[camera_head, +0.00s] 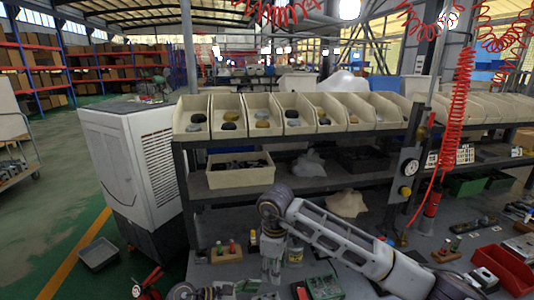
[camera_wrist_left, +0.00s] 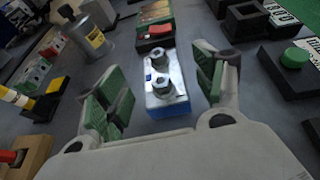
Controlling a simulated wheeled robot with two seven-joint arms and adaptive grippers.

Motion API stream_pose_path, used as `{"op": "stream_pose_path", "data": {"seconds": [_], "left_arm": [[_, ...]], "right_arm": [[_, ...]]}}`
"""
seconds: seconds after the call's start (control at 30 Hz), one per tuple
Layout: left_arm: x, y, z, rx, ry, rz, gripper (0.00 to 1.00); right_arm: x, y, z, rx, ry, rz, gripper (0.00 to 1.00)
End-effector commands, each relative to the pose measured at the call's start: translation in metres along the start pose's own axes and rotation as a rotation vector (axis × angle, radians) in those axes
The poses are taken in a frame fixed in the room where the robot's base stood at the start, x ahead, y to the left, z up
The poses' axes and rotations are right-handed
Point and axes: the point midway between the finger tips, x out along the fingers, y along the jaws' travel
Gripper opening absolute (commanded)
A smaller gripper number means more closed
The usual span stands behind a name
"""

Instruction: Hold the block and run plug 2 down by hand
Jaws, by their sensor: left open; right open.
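In the left wrist view, a small block (camera_wrist_left: 167,103) with a bright metal top and blue sides lies on the dark bench. Two hex-headed plugs, a near plug (camera_wrist_left: 163,86) and a far plug (camera_wrist_left: 158,58), stand in its top; I cannot tell which is plug 2. My left gripper (camera_wrist_left: 165,88) is open, its green-padded fingers on either side of the block, with a gap visible on both sides. My right gripper (camera_head: 271,268) points down over the bench in the head view and is open; its fingertips are small and unclear. I cannot make out the block in the head view.
Behind the block are a red-topped part (camera_wrist_left: 154,41) and a grey bottle (camera_wrist_left: 96,41). A dark box with a green button (camera_wrist_left: 294,58) stands to the right. In the head view, a red bin (camera_head: 505,268) is at right and shelves of beige bins (camera_head: 190,105) stand behind.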

Motion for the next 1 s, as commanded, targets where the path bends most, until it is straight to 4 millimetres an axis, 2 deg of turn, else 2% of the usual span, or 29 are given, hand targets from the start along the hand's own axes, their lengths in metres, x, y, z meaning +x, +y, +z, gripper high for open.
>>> {"op": "stream_pose_path", "data": {"seconds": [0.37,1.0], "left_arm": [[-0.014,0.000,-0.001,0.001,0.002,0.001,0.69],[-0.082,0.000,-0.001,-0.001,0.002,0.001,0.69]], "right_arm": [[0.000,0.000,0.000,0.000,0.000,0.000,0.42],[0.000,0.000,0.000,0.000,0.000,0.000,0.42]]}}
